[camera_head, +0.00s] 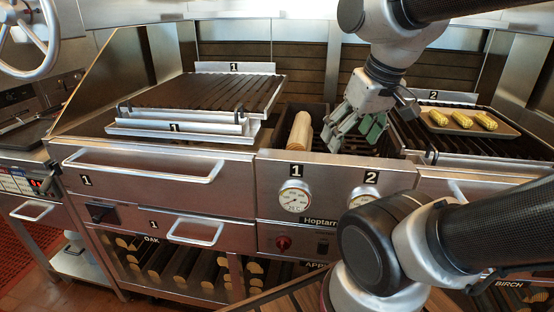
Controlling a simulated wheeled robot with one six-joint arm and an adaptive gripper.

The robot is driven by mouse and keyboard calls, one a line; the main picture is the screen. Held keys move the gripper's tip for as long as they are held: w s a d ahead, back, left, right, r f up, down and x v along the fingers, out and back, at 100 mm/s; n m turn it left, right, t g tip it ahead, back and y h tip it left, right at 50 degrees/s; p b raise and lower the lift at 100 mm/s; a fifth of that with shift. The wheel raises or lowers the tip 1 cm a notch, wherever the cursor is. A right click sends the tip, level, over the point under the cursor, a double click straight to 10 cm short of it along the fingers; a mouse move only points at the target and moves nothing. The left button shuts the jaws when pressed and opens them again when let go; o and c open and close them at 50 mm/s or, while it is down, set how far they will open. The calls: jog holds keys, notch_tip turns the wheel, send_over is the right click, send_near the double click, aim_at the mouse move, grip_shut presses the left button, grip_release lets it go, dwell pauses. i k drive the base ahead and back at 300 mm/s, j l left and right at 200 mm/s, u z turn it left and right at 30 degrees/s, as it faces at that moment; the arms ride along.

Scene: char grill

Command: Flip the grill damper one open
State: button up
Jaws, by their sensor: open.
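The char grill stands in front of me, with several parts marked 1 or 2. A dark rectangular fitting (101,213) sits on the lower left front panel, left of a handled drawer (196,231) with a 1 label by it. It may be damper one, but I cannot tell, nor read its position. My gripper (352,130) is open and empty, pointing down above the middle compartment, far to the upper right of that fitting.
Gauge one (294,197) and a partly covered gauge two (361,197) are on the middle panel, above a red knob (283,243). A raised grate (205,93) is at left. A corn tray (470,122) is at right. Wood logs (165,268) lie below.

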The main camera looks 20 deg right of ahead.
aim_at(99, 214)
jog(key=j+u, duration=0.1)
jog(key=u, duration=0.25)
jog(key=i+j+u, duration=0.1)
jog(key=u, duration=0.3)
jog(key=i+j+u, duration=0.1)
jog(key=u, duration=0.25)
